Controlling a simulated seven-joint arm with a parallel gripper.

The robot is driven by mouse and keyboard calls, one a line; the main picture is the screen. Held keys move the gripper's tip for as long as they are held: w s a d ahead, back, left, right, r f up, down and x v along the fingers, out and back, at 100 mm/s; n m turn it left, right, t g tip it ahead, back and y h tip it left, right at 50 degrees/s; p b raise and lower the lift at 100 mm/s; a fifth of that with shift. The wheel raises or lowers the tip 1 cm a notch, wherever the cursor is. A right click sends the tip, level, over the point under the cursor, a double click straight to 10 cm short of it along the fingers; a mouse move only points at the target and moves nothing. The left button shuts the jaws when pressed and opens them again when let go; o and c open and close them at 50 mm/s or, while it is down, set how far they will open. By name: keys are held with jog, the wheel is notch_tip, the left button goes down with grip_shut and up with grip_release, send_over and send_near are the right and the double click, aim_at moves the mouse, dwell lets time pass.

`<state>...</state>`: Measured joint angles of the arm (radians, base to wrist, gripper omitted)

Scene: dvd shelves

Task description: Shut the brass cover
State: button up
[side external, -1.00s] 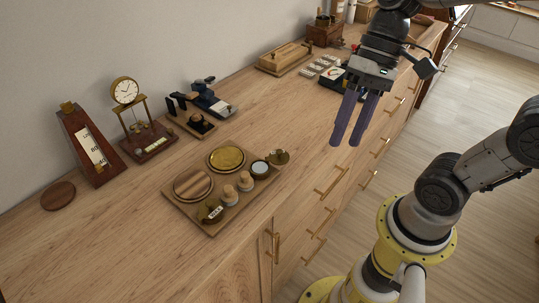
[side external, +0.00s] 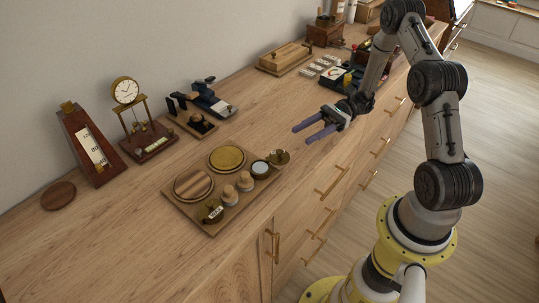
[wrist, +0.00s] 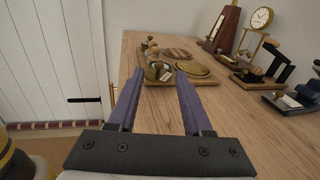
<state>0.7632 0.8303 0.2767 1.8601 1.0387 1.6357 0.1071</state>
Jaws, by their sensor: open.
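A small brass cover (side external: 279,157) stands raised at the right corner of a wooden tray, beside a small round case with a pale face (side external: 260,168). The cover looks open, tilted away from the case. In the wrist view the brass cover (wrist: 151,72) appears between my fingertips, with the pale-faced case close by; their exact join is hard to see. My gripper (side external: 302,136) is open and empty, its two purple fingers pointing left toward the tray. It is above and to the right of the cover, apart from it. The gripper also fills the lower wrist view (wrist: 160,76).
The tray (side external: 208,229) also holds a brass disc (side external: 227,158), a wooden disc (side external: 193,184), two corked pots and a small dark labelled item (side external: 211,212). A clock (side external: 125,92) and metronome (side external: 88,145) stand by the wall. The counter front left is clear.

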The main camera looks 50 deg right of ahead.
aim_at(277, 152)
jog(key=shift+s+d+f+m+t, duration=0.35)
jog(key=shift+d+f+m+t, duration=0.15)
jog(key=shift+f, duration=0.2)
jog(key=x, duration=1.3)
jog(key=shift+a, duration=0.3)
grip_shut()
